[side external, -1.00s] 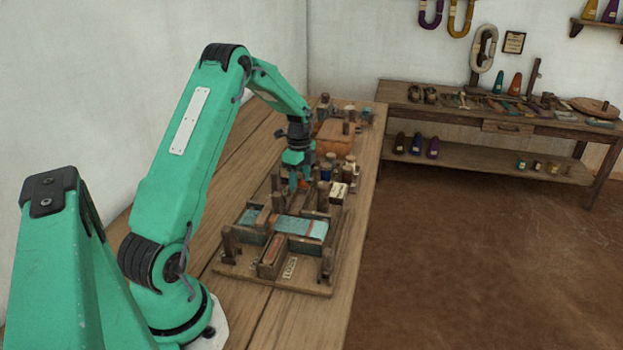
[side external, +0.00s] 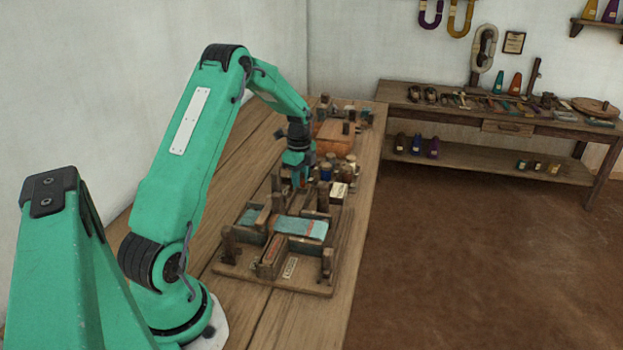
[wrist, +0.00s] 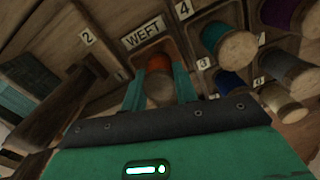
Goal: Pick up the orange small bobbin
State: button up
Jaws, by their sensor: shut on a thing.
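The orange small bobbin (wrist: 158,63) shows in the wrist view in a wooden slot below a WEFT label, its pale wooden end towards the camera. My gripper (wrist: 160,88) has its two teal fingers on either side of this bobbin, shut on it. In the side external view my gripper (side external: 297,180) is low among the bobbins behind the small loom (side external: 300,228), and the orange bobbin cannot be made out there. Whether the bobbin is clear of its slot cannot be told.
In the wrist view a teal bobbin (wrist: 225,42), a dark blue bobbin (wrist: 229,82) and a grey-blue bobbin (wrist: 286,72) stand close on the right. A wooden post (wrist: 62,98) is on the left. An orange-brown basket (side external: 334,137) stands behind my gripper.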

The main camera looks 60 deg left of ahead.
jog(key=shift+r, duration=5.05)
